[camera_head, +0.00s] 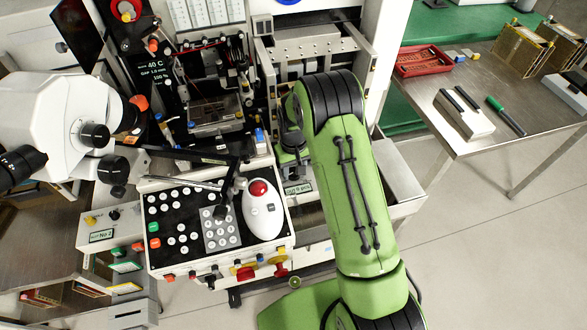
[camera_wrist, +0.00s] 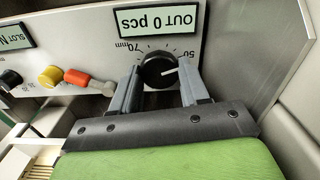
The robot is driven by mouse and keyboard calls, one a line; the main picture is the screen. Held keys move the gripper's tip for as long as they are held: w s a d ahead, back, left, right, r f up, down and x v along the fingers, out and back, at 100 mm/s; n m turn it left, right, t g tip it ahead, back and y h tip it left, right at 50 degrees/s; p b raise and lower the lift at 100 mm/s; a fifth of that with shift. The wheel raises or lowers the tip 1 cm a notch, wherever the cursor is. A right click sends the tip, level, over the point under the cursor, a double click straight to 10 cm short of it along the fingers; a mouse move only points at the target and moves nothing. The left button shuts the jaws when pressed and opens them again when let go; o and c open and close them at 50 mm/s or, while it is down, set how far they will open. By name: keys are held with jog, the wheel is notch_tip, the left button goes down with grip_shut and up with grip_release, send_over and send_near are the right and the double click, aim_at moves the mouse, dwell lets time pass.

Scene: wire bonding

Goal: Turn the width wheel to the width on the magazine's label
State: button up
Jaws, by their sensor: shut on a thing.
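The width wheel (camera_wrist: 156,72) is a black round knob with a white pointer line, on a pale panel in the wrist view. A mm scale with 70 and 50 readable shows along its upper side, upside down. The pointer points right, a little below the 50. My gripper (camera_wrist: 160,78) has one grey finger on each side of the wheel and is shut on it. In the head view my green arm hides the wheel and fingers. Brown magazines (camera_head: 520,46) stand on the right-hand bench; I cannot read a width label on them.
An "OUT 0 pcs" display (camera_wrist: 157,20) sits above the wheel. A yellow knob (camera_wrist: 50,76) and a red knob (camera_wrist: 77,77) stick out at left. A pale side wall (camera_wrist: 262,60) is close on the right. A red tray (camera_head: 422,60) lies on the bench.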

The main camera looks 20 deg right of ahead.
aim_at(293, 172)
jog(key=o, duration=1.1)
jog(key=shift+c, duration=0.2)
notch_tip(293, 172, up, 16)
jog(key=p, duration=0.2)
jog(key=shift+p, duration=0.35)
jog(key=shift+f, duration=0.1)
jog(key=s+r+t, duration=0.3)
jog(key=s+r, duration=1)
jog(key=r, duration=0.1)
jog(key=s+m+t, duration=0.1)
jog(key=s+t, duration=0.1)
jog(key=s, duration=1.3)
jog(key=shift+s+d+r+t, duration=0.15)
jog(key=shift+s+r+t, duration=0.1)
jog(key=shift+s+t, duration=0.05)
